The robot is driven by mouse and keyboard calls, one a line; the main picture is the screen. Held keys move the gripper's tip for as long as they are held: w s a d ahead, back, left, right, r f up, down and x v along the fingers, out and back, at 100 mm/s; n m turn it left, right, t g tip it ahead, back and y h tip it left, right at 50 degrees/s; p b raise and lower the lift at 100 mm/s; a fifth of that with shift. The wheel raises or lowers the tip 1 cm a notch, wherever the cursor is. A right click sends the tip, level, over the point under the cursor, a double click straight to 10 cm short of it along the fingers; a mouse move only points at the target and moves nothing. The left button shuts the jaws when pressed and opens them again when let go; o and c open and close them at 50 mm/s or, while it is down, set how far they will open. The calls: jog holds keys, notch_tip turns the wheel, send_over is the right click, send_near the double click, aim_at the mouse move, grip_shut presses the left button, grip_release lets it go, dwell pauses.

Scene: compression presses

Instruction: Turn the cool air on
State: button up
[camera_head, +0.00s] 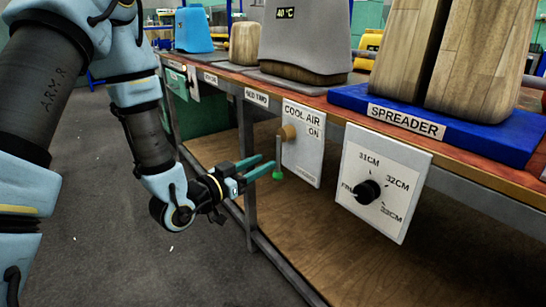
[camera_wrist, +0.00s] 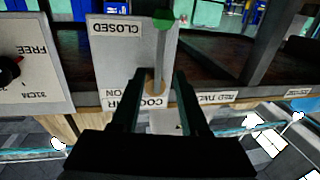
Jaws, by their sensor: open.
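The cool air panel (camera_head: 305,150) is a white plate on the front of the bench, lettered COOL AIR and ON near its top. Its grey lever (camera_head: 278,150) hangs down from a tan round pivot (camera_head: 288,132) and ends in a green tip (camera_head: 278,175). In the upside-down wrist view, the lever (camera_wrist: 160,55) points toward the CLOSED lettering (camera_wrist: 117,29). My gripper (camera_head: 268,161) is open at the lever, left of the panel. In the wrist view, the fingers (camera_wrist: 160,78) appear on either side of the lever; contact cannot be told.
A spreader dial panel (camera_head: 385,182) with a black knob is to the right. A blue base (camera_head: 450,120) with wooden forms and a grey form marked 40 °C (camera_head: 305,40) stand on the bench. A bench leg (camera_head: 246,165) is behind my gripper. The lower wooden shelf (camera_head: 340,255) is clear.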

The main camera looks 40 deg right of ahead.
aim_at(277, 156)
jog(key=d, duration=0.6)
jog(key=shift+w+d, duration=0.35)
grip_shut()
dwell(1.1)
